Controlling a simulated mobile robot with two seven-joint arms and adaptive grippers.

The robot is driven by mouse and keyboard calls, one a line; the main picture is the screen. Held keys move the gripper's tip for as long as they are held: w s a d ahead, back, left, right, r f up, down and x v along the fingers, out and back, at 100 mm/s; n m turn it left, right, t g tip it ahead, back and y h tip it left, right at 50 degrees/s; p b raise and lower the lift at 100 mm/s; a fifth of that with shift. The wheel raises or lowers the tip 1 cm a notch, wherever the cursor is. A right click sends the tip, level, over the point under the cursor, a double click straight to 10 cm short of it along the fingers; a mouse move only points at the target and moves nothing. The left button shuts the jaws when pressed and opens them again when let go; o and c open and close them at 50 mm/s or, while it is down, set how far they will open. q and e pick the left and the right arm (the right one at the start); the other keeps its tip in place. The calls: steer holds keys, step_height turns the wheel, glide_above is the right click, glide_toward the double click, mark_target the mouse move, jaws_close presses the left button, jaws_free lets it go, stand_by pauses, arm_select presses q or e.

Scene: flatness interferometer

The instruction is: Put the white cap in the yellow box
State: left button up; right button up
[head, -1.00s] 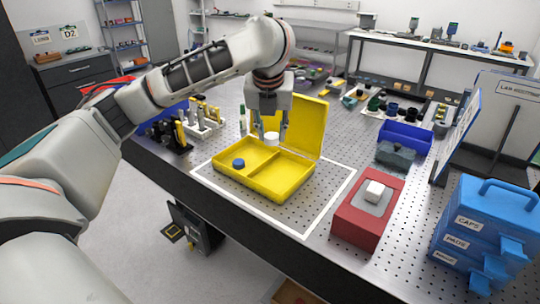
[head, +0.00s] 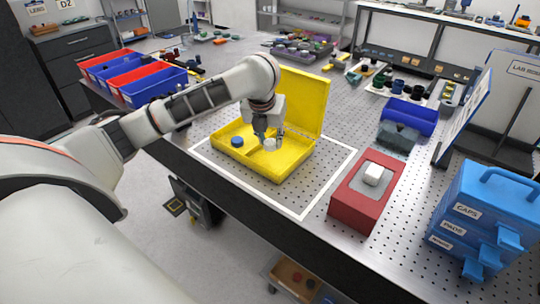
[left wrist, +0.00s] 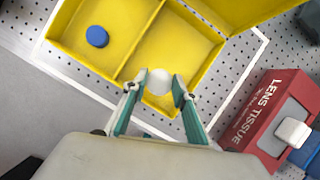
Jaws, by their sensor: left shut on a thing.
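The white cap (head: 269,145) is held between the fingertips of my left gripper (head: 270,138). In the left wrist view the white cap (left wrist: 159,79) sits between the two teal fingers of that gripper (left wrist: 155,88). The open yellow box (head: 281,174) has a divider and a raised lid at its back right. The cap is over or in its right compartment, close to the divider; I cannot tell whether it touches the floor. A blue cap (head: 237,141) lies in the left compartment, also in the left wrist view (left wrist: 97,36). My right gripper is not shown.
A red lens tissue box (head: 350,213) stands right of the yellow box. A blue drawer unit (head: 470,217) is at the front right. A blue bin (head: 408,116) stands behind.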

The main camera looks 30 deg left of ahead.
mark_target(271, 161)
arm_select(q)
steer(key=shift+f, duration=3.25)
steer(key=shift+f, duration=0.1)
steer(key=o, duration=0.7)
steer(key=v, duration=1.2)
